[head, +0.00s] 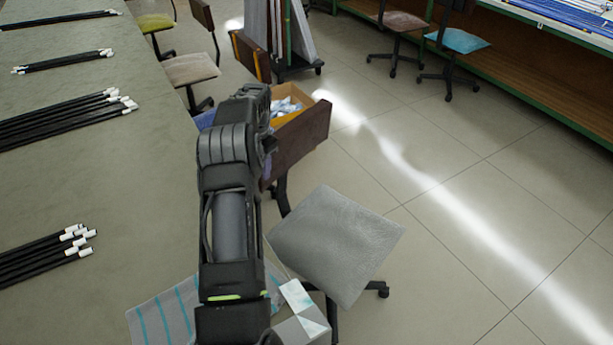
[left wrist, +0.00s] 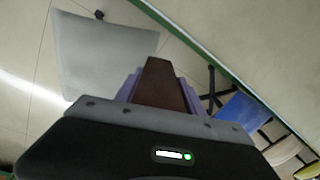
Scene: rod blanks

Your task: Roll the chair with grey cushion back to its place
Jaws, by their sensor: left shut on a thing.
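The chair with the grey cushion (head: 340,240) stands on the floor right of the long table, in the middle of the head view. Its dark brown backrest (head: 305,140) is at the cushion's far side, partly behind my left arm. My left gripper (head: 268,143) is at the left part of that backrest. In the left wrist view the brown backrest (left wrist: 160,88) sits between the purple fingers of my left gripper (left wrist: 157,82), which is shut on it. The grey cushion (left wrist: 100,55) shows there at upper left. My right gripper is not in view.
The long table (head: 110,160) with bundles of black rods runs along the left. A blue-seated chair (head: 205,119), a beige chair (head: 190,68) and an orange-yellow box (head: 290,103) are beyond the backrest. Open tiled floor (head: 460,220) lies to the right.

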